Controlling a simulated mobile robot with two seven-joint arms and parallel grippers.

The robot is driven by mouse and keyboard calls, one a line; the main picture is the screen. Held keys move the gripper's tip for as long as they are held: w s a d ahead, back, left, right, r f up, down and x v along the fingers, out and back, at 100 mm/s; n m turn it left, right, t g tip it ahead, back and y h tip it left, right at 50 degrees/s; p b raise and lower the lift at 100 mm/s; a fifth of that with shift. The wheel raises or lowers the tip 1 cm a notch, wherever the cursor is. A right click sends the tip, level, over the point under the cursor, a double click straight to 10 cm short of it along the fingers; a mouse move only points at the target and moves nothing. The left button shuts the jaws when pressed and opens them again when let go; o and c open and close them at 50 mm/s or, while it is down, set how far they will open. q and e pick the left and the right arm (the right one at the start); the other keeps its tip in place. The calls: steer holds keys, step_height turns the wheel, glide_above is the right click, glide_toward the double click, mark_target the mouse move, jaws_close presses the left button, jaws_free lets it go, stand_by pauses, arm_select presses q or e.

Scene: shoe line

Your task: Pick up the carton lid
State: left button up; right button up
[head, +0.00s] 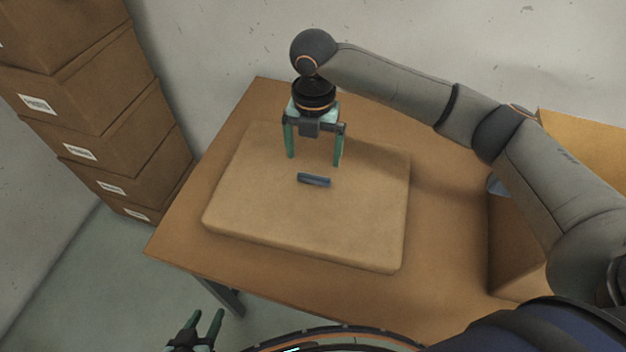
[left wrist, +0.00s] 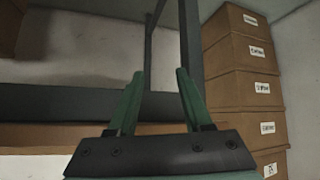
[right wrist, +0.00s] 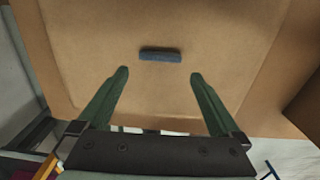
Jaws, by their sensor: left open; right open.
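The carton lid (head: 290,225) is a flat tan slab lying on the wooden table, with a small dark blue handle (head: 313,180) on its top. In the right wrist view the lid (right wrist: 220,75) fills most of the picture, and the handle (right wrist: 160,55) lies beyond the fingertips. My right gripper (head: 315,162) is open and empty, pointing down above the lid, near the handle but apart from it. Its fingers also show in the right wrist view (right wrist: 160,78). My left gripper (head: 207,318) is open and empty, low at the front left, away from the table top.
The wooden table (head: 185,245) has a bare strip on its left. An open carton (head: 510,250) stands at its right end, partly behind my right arm. Stacked labelled boxes (head: 110,130) stand at the left; they also show in the left wrist view (left wrist: 240,80). A wall closes the back.

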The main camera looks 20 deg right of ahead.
mark_target(314, 176)
step_height(314, 176, down, 8)
steer(key=shift+d+r+b, duration=0.1)
steer(key=shift+r+b, duration=0.1)
steer(key=shift+b, duration=0.1)
steer(key=shift+c, duration=0.2)
steer(key=c, duration=1.1)
